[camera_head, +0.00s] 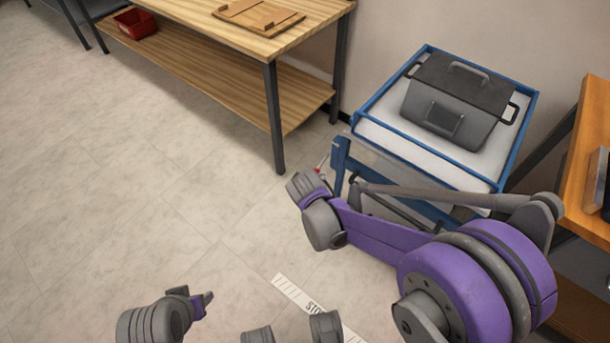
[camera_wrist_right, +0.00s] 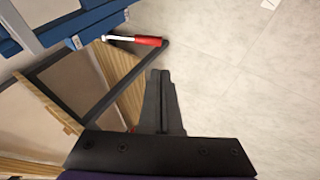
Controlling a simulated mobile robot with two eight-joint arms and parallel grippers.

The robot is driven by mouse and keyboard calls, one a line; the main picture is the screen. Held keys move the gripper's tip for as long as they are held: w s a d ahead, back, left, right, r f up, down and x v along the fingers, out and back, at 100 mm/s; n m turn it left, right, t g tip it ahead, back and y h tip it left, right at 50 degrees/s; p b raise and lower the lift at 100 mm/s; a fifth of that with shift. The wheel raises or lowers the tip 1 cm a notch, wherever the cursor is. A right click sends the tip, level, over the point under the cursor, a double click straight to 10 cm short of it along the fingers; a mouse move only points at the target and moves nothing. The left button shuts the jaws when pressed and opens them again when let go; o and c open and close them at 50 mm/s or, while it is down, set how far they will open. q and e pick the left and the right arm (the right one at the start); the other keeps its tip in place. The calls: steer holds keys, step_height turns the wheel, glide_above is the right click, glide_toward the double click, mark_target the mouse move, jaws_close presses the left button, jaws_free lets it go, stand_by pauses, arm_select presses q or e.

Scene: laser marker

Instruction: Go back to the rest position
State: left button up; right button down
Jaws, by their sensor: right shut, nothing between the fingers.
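My right arm reaches in from the right in the head view, with its wrist (camera_head: 318,212) over the floor in front of a blue trolley. Its fingers are hidden there. In the right wrist view my right gripper (camera_wrist_right: 162,75) is shut and empty, its fingers together over the floor by a table leg. My left gripper (camera_head: 207,299) shows small at the bottom left of the head view, above bare floor. Its fingers are too small and edge-on to tell open from shut, and I see nothing held in it.
The blue trolley (camera_head: 527,118) carries a grey lidded box (camera_head: 450,112). A red handle (camera_wrist_right: 148,41) shows near my right fingers. A wooden workbench (camera_head: 225,32) holds a wooden board (camera_head: 258,17); a red bin (camera_head: 135,23) is below. Another bench (camera_head: 590,135) stands right. Left floor is clear.

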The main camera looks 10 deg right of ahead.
steer(key=s+d+r+m+g+y, duration=0.1)
steer(key=s+d+r+m, duration=0.15)
steer(key=s, duration=0.65)
steer(key=s+d+r+m+g, duration=0.1)
steer(key=s+m, duration=0.2)
steer(key=s, duration=0.5)
steer(key=s+d+r+m+y, duration=0.1)
steer(key=s+d+r+m, duration=0.15)
steer(key=s, duration=0.65)
arm_select(q)
step_height(320, 180, up, 20)
steer(key=w+p, duration=0.2)
steer(key=p, duration=1.5)
steer(key=shift+t+p, duration=0.4)
arm_select(e)
step_height(320, 180, up, 20)
steer(key=w, duration=0.1)
steer(key=shift+w+a, duration=0.2)
steer(key=shift+a, duration=0.2)
